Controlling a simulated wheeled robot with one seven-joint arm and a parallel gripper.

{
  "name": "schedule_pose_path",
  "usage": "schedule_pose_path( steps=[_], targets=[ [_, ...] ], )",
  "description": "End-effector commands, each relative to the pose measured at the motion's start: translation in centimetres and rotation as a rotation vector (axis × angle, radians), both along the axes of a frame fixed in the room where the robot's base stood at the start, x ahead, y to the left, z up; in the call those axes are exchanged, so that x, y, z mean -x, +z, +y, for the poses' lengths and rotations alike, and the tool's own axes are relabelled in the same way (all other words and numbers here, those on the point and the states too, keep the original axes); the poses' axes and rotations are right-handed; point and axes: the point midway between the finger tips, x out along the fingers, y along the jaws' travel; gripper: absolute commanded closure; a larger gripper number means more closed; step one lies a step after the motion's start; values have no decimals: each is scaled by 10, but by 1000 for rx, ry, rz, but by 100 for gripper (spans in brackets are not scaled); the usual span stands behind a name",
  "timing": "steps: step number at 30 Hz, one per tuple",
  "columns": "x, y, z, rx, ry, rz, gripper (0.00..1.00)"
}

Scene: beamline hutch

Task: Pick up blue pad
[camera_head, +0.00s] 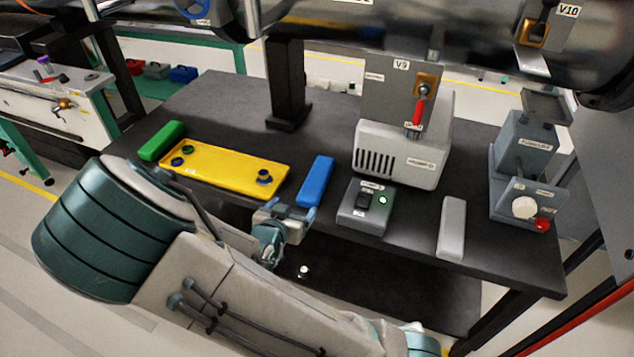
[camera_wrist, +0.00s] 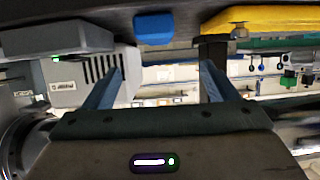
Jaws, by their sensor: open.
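The blue pad (camera_head: 316,182) lies flat on the dark table, right of the yellow plate and left of a grey switch box. My gripper (camera_head: 287,209) is at the table's front edge, just in front of the blue pad and a little to its left. It is open and empty. In the wrist view the blue pad (camera_wrist: 154,28) shows at the top, beyond the two spread fingers (camera_wrist: 160,75) and between them from left to right. The fingers are apart from the pad.
The yellow plate (camera_head: 225,170) with knobs and a green pad (camera_head: 161,141) lie to the left. The switch box (camera_head: 366,206), a white vented box (camera_head: 400,152) and a grey pad (camera_head: 451,228) stand to the right. A dark post (camera_head: 285,85) rises behind.

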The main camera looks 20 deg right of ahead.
Motion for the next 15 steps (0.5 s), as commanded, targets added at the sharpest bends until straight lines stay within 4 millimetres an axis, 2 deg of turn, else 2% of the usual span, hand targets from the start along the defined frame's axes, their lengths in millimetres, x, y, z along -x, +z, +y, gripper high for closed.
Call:
schedule_pose_path(
  steps=[9,15],
  targets=[
    [-45,-24,-31,1,-4,1,20],
    [-59,-31,-40,0,-1,2,20]
  ],
)
